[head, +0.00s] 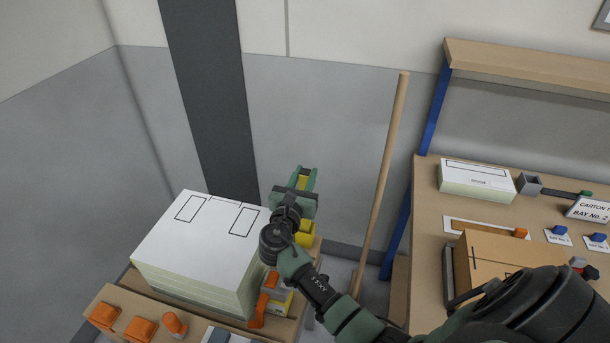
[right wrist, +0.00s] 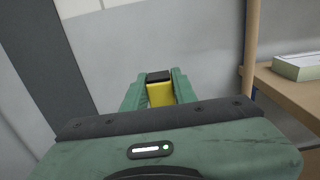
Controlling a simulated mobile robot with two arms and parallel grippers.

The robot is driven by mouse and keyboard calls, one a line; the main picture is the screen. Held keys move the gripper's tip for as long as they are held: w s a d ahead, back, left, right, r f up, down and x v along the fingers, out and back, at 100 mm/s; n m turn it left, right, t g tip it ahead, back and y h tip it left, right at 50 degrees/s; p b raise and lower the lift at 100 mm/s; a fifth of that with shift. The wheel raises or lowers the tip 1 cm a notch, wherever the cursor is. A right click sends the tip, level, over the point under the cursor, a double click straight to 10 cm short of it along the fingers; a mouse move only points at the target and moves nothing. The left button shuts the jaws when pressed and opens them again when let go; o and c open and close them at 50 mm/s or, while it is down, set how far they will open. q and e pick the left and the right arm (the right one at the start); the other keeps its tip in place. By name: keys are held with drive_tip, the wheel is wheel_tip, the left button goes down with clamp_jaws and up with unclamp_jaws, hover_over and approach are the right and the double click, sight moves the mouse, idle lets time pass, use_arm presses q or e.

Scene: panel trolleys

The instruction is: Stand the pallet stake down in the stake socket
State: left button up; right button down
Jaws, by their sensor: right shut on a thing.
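My right gripper (head: 303,178) is shut on a yellow piece, which I take to be the pallet stake (head: 302,183). In the right wrist view the stake (right wrist: 160,92) shows a black end between the green fingers (right wrist: 159,80). A yellow block (head: 305,233), possibly the stake socket, stands at the trolley's right edge, just below the gripper in the picture. My wrist partly covers it, and its opening cannot be made out. The stake's lower end is hidden, so I cannot tell whether it touches the block. My left gripper is not in view.
A tall white-topped stack (head: 195,240) stands left of the gripper on the wooden trolley (head: 113,297), with several orange parts along its front. A wooden pole (head: 382,175) leans right of my arm. A bench (head: 427,230) with cartons stands further right.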

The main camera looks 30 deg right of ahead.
drive_tip(key=shift+f+b, duration=1.2)
drive_tip(key=shift+f, duration=0.5)
drive_tip(key=c, duration=1.1)
unclamp_jaws()
drive_tip(key=shift+o, duration=0.3)
drive_tip(key=p+v, duration=0.3)
drive_tip(key=v, duration=0.5)
drive_tip(key=shift+f, duration=0.1)
